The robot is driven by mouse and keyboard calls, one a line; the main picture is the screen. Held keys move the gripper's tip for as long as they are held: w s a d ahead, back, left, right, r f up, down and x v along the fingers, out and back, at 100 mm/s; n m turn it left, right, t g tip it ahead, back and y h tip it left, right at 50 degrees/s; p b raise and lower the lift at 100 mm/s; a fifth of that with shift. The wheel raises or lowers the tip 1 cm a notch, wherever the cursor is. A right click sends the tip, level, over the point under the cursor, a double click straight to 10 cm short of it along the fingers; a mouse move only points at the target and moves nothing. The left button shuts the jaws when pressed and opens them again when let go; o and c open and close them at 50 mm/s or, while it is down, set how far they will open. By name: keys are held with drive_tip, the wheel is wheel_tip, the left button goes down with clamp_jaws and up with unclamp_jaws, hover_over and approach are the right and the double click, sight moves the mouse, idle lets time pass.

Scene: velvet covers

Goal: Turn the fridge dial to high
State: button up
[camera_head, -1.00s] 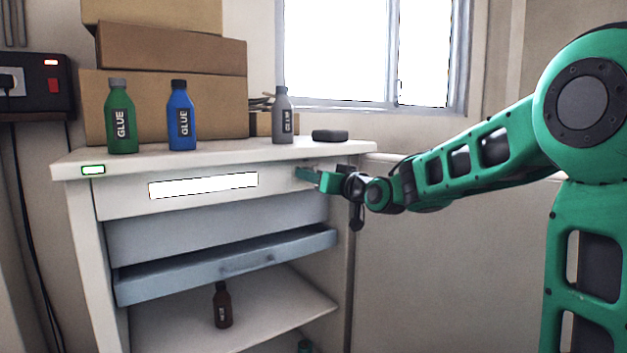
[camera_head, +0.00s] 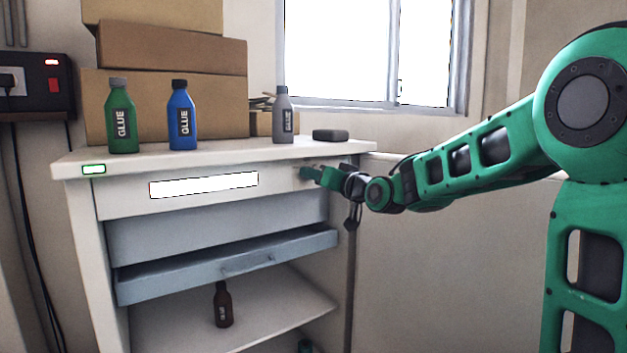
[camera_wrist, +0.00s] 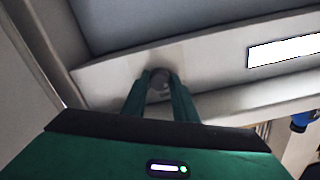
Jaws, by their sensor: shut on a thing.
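The fridge (camera_head: 112,206) is a white open-fronted cabinet with a front panel under its top. The dial (camera_wrist: 158,84) is a small grey round knob on that panel, seen between my fingertips in the wrist view. In the head view my gripper hides most of it. My gripper (camera_head: 311,174) is at the right end of the panel, shut on the dial, and it also shows in the wrist view (camera_wrist: 159,80). I cannot read any marking or the dial's setting.
Green (camera_head: 122,122), blue (camera_head: 182,120) and grey (camera_head: 283,120) bottles and a dark flat object (camera_head: 331,135) stand on top, with cardboard boxes (camera_head: 170,105) behind. A grey drawer (camera_head: 220,262) sticks out below the panel. A brown bottle (camera_head: 222,308) stands on the lower shelf.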

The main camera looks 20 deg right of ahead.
drive_tip(key=m, duration=1.8)
drive_tip(key=shift+d+f, duration=0.15)
drive_tip(key=shift+d, duration=0.1)
drive_tip(key=shift+f+m, duration=0.1)
drive_tip(key=shift+m, duration=2)
drive_tip(key=o, duration=1.1)
drive_tip(key=shift+c, duration=0.2)
drive_tip(key=shift+a, duration=0.1)
